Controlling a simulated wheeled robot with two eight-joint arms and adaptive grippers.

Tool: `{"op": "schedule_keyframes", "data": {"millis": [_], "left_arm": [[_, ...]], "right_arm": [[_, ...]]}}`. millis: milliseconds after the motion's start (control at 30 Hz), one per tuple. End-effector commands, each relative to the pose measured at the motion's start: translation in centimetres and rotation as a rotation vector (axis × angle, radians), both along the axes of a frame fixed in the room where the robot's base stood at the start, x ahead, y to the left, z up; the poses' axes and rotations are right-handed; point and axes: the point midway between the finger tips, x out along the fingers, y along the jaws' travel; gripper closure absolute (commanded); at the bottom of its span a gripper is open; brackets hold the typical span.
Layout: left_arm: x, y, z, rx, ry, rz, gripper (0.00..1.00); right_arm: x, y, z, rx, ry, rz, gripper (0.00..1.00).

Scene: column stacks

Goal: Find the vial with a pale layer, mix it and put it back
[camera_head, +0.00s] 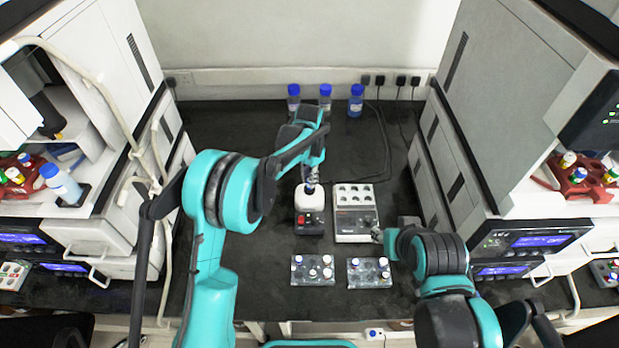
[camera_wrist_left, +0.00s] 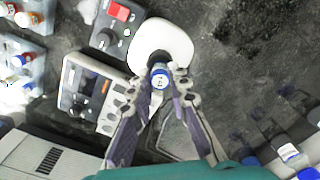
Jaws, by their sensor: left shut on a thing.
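My left gripper (camera_head: 310,182) is over the vortex mixer (camera_head: 309,203), which has a white rounded top and a dark base. In the left wrist view the two fingertips (camera_wrist_left: 164,80) are shut on a vial (camera_wrist_left: 160,79) with a blue and white cap. The vial is at the dark cup of the mixer's white head (camera_wrist_left: 174,38); I cannot tell whether it touches the cup. Its contents are hidden. Two vial racks, the left one (camera_head: 298,279) and the right one (camera_head: 356,282), hold several vials. My right gripper (camera_head: 378,235) is beside the grey block; its jaws are unclear.
A grey block with several wells (camera_head: 343,226) stands right of the mixer. Blue-capped bottles (camera_head: 355,102) stand at the back near cables. Large instruments (camera_head: 507,100) flank the bench on both sides. The dark bench is bare left of the mixer.

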Motion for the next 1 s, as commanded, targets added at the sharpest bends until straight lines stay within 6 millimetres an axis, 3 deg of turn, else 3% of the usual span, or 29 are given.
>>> {"op": "schedule_keyframes", "data": {"millis": [1000], "left_arm": [[0.0,0.0,-1.2,0.0,0.0,0.0,1.0]], "right_arm": [[0.0,0.0,-1.0,0.0,0.0,0.0,0.6]]}}
